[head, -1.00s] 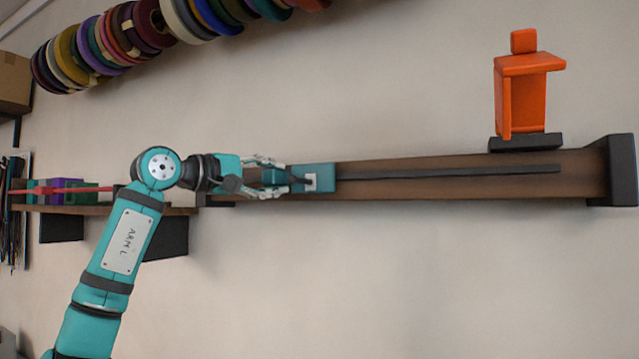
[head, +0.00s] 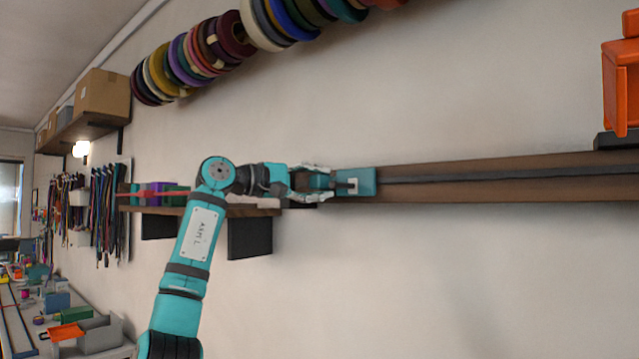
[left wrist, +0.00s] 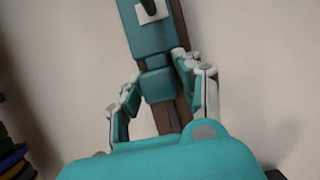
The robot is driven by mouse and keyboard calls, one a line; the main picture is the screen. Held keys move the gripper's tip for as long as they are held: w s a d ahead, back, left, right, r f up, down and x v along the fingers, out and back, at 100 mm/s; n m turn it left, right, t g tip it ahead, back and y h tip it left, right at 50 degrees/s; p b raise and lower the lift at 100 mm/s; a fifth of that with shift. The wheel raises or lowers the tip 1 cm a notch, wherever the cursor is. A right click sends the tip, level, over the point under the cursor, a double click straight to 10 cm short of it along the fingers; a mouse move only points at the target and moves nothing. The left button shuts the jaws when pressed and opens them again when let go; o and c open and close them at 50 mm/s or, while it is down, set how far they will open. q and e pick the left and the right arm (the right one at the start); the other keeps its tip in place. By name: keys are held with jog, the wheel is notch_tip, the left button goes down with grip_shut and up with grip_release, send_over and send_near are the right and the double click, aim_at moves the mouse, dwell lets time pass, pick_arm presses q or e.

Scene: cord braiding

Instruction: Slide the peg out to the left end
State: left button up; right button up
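A teal slider block (head: 364,182) sits on the left part of a long brown wall rail (head: 470,191) with a dark groove. A white square with a dark peg (head: 352,184) is on the block's face; the peg also shows in the left wrist view (left wrist: 149,5). My left gripper (head: 322,182) reaches in from the left. The rail's left end is partly hidden behind the gripper. My right gripper is not in view.
A brown shelf (head: 240,211) with dark brackets and coloured boxes is left of the rail, behind my arm. An orange object (head: 622,90) stands above the rail at right. Cord spools (head: 210,48) hang above. The wall below the rail is clear.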

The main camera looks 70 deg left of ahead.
pick_arm(q)
jog(key=o, duration=0.3)
jog(key=s+d, duration=0.1)
jog(key=s, duration=1.1)
jog(key=shift+d, duration=0.4)
jog(key=shift+w, duration=0.1)
